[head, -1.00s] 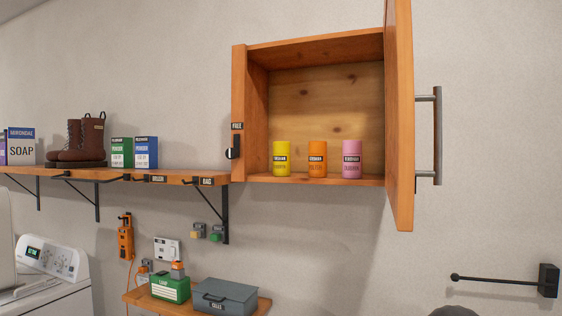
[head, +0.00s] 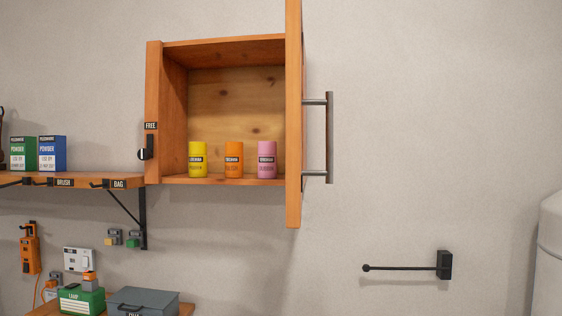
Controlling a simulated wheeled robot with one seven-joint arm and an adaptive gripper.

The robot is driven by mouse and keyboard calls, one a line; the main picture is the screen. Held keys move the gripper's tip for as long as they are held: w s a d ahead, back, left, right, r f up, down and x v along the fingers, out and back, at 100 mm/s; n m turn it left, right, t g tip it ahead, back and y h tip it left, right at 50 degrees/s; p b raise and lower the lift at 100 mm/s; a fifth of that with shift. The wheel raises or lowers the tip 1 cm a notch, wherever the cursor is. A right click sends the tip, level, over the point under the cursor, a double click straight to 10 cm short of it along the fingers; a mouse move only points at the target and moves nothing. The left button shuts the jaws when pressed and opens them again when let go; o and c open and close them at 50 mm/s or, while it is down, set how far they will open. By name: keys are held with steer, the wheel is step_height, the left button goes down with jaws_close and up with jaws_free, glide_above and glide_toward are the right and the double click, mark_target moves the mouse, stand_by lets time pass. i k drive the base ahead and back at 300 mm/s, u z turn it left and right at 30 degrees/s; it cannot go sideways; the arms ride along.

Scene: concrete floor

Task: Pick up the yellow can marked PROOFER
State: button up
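A yellow can (head: 198,159) stands upright at the left inside the open wooden wall cabinet (head: 226,182). Its label is too small to read surely. An orange can (head: 234,160) and a pink can (head: 267,160) stand upright to its right in the same row, with gaps between them. The cabinet door (head: 294,120) is swung open at the right side, with a long metal handle (head: 329,138). My gripper is not in view.
A wooden shelf (head: 80,181) at the left holds a green box (head: 24,154) and a blue box (head: 52,153). Below are a grey toolbox (head: 143,301) and a green case (head: 81,300). A black rod (head: 405,267) sticks out at the lower right. A white rounded object (head: 550,255) stands at the right edge.

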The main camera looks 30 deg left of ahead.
mark_target(198, 150)
steer(key=z, duration=0.85)
steer(key=k, duration=1.2)
steer(key=u, duration=2)
steer(key=i, duration=0.5)
